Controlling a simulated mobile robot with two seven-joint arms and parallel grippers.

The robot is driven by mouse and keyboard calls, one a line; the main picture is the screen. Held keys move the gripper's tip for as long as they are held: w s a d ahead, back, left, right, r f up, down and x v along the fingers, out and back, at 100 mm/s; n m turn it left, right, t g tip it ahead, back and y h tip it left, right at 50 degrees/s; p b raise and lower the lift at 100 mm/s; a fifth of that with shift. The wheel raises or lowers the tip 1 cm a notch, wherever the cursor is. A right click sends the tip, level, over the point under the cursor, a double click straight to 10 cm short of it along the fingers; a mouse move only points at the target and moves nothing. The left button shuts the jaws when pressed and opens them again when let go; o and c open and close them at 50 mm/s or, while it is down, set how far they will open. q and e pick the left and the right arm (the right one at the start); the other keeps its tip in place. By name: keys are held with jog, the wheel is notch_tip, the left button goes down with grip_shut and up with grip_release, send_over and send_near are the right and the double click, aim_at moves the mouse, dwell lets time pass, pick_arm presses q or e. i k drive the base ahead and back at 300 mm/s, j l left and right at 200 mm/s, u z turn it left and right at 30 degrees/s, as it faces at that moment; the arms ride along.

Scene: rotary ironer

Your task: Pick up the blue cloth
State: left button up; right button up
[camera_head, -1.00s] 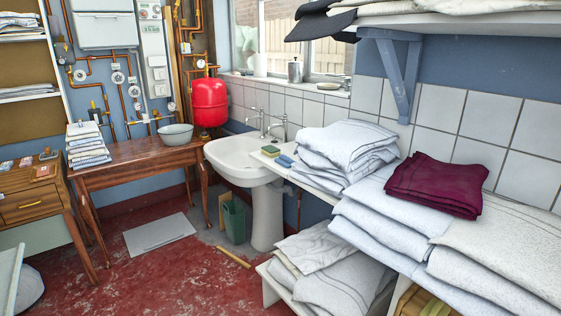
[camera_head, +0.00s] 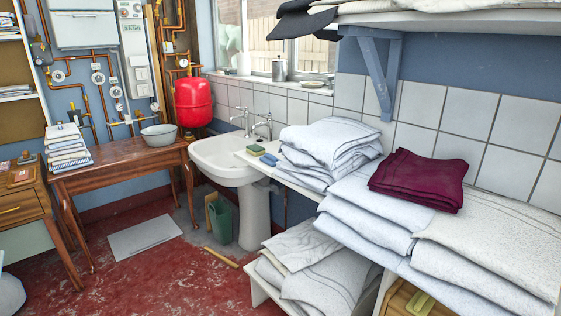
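A small flat blue item (camera_head: 269,159), the bluest cloth-like thing in view, lies at the sink end of the right-hand shelf. It is too small to tell if it is cloth or sponge. A green and yellow sponge (camera_head: 255,150) lies beside it. Pale bluish-white folded cloths (camera_head: 330,143) are stacked just right of it. A folded dark red cloth (camera_head: 419,180) lies on another pale stack farther right. Neither of my grippers is in view.
A white sink (camera_head: 225,157) stands left of the shelf. A wooden table (camera_head: 120,166) bears a grey bowl (camera_head: 159,135) and folded cloths (camera_head: 66,148). A grey mat (camera_head: 145,237) lies on the red floor (camera_head: 170,280), which is mostly open. A blue bracket (camera_head: 383,75) supports the upper shelf.

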aim_at(271, 160)
jog(key=z, duration=0.35)
jog(key=i+j+z, duration=0.1)
jog(key=z, duration=0.25)
jog(key=j+z, duration=0.2)
jog(key=z, duration=0.15)
jog(key=i+j+z, duration=0.1)
jog(key=j+z, duration=0.2)
jog(key=i+j+z, duration=0.1)
jog(key=j+z, duration=0.15)
jog(key=j, duration=0.25)
jog(key=j+z, duration=0.3)
jog(key=j, duration=0.55)
jog(key=j+z, duration=0.1)
jog(key=j, duration=0.75)
jog(key=k+j, duration=0.1)
jog(key=j, duration=0.75)
jog(key=z, duration=0.05)
